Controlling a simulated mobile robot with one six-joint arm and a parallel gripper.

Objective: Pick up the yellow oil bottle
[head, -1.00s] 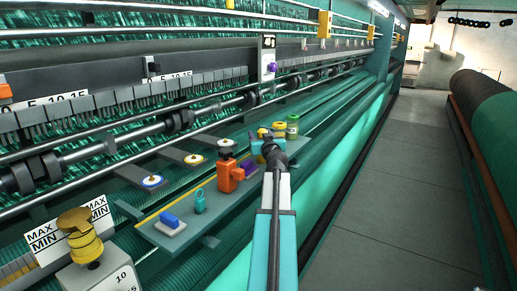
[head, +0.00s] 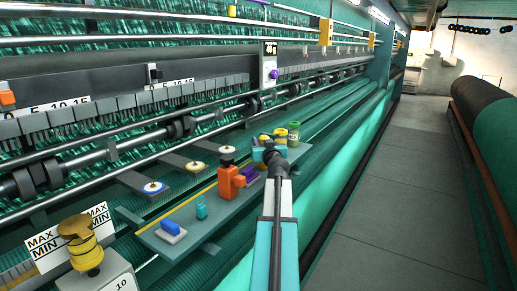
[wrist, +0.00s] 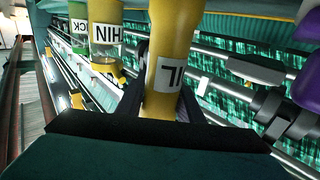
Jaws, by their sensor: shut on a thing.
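The yellow oil bottle (wrist: 172,35) stands between the two dark fingers of my gripper (wrist: 163,98) in the wrist view. Its white label shows the letters "IL" upside down. The gripper is shut on it. In the head view my gripper (head: 264,151) is at the far part of the green shelf, and the bottle is mostly hidden behind it. I cannot tell whether its base is clear of the shelf.
A yellowish jar (wrist: 105,30) and a green jar (wrist: 78,25) are beside the held bottle. On the shelf (head: 215,225) are an orange bottle (head: 231,183), a teal item (head: 201,207) and a blue-and-white block (head: 172,230). Machine bars run behind; the aisle floor (head: 400,200) is clear.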

